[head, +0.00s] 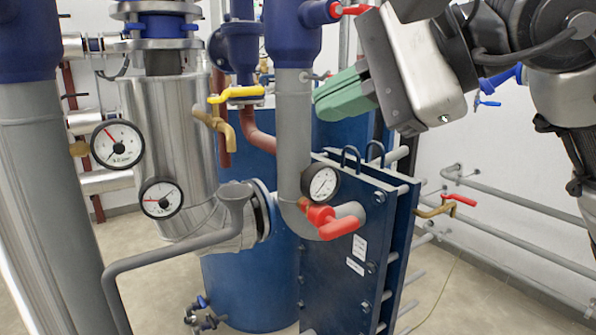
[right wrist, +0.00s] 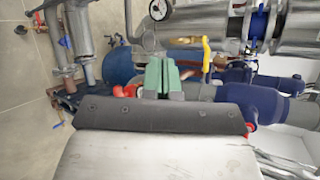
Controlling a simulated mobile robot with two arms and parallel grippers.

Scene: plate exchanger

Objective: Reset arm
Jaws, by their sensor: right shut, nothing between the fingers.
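My right gripper (head: 344,97) is at the upper middle of the head view, its arm coming in from the upper right. Its green fingers are together with nothing between them. The fingers also show in the right wrist view (right wrist: 161,76), pointing towards the pipework. In the head view the gripper is in front of the grey pipe and above the blue plate exchanger (head: 345,250). From that view I cannot tell whether it touches anything. My left gripper is not in view.
A red-handled valve (head: 335,222) and a round gauge (head: 321,183) are below the gripper. A yellow-handled valve (head: 237,95) is to its left. Two more gauges (head: 117,144) (head: 161,198) are on the left. Grey wall pipes (head: 520,205) run along the right. Bare floor (head: 480,290) shows at lower right.

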